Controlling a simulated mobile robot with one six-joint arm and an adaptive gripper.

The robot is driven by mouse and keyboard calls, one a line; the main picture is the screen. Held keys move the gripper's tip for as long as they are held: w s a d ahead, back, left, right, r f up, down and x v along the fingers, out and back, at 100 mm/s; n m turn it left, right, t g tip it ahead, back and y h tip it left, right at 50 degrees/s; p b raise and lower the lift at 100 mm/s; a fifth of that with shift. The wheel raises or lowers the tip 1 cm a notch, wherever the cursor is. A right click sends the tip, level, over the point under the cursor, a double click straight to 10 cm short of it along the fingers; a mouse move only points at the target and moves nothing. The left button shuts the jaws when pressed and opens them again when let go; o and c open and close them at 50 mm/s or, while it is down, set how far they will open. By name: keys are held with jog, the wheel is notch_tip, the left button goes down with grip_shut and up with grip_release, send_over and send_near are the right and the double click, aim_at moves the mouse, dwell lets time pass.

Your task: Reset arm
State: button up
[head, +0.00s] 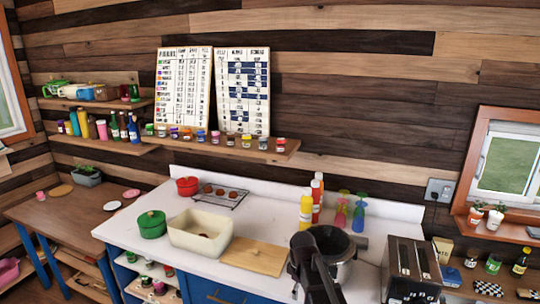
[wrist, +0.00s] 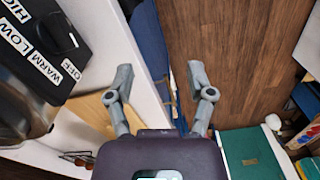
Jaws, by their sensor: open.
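My gripper (wrist: 160,76) shows in the wrist view with its two grey fingers spread wide apart. Nothing is between them. Below the fingers I see a blue cabinet front and the brown wood floor (wrist: 225,60). The white counter's edge runs along the left of the fingers. In the head view a dark part of my arm (head: 313,268) rises at the lower middle, in front of the slow cooker (head: 344,268). The fingertips cannot be made out there. The cooker's dark base, with heat-setting labels (wrist: 45,62), is at the upper left of the wrist view.
On the white counter (head: 290,210) are a cream bin (head: 200,238), a green pot (head: 151,225), a red pot (head: 187,186), a cutting board (head: 254,257), a cooling rack (head: 220,201) and several bottles (head: 306,212). A toaster (head: 411,270) stands right of the cooker.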

jog(key=s+d+f+m+b, duration=0.1)
jog(key=s+d+f+m, duration=0.1)
jog(key=s+d+m, duration=0.5)
jog(key=shift+s+d+m+b, duration=0.3)
jog(key=shift+s+m, duration=2)
jog(key=shift+s, duration=0.1)
